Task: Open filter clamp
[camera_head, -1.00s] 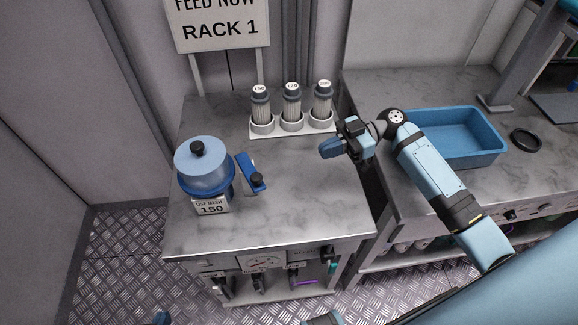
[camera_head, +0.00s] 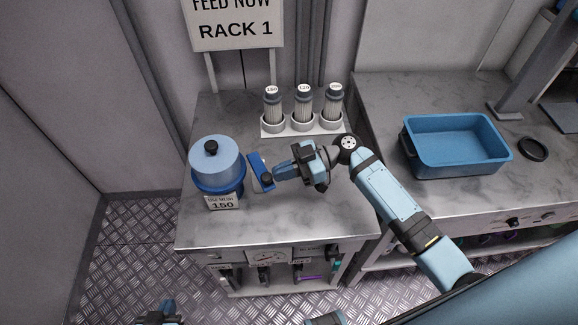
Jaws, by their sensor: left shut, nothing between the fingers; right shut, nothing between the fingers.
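The filter housing (camera_head: 216,160) is a blue canister with a lighter blue lid and a black knob on top. It stands on the left of the marbled bench, with a "USE MESH 150" label on its front. The blue clamp lever (camera_head: 257,165) with a black knob (camera_head: 267,179) sticks up at the housing's right side. My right gripper (camera_head: 278,173) is shut and empty, its blue fingertips pointing left just right of the clamp knob. I cannot tell whether they touch it. My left gripper (camera_head: 167,306) is shut at the bottom left edge, low and partly cut off, far from the clamp.
A white rack (camera_head: 303,130) behind holds three filter cartridges labelled 150, 120 and a third number too small to read. A blue tray (camera_head: 457,165) and a black ring (camera_head: 533,149) lie on the right bench. The front of the left bench is clear.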

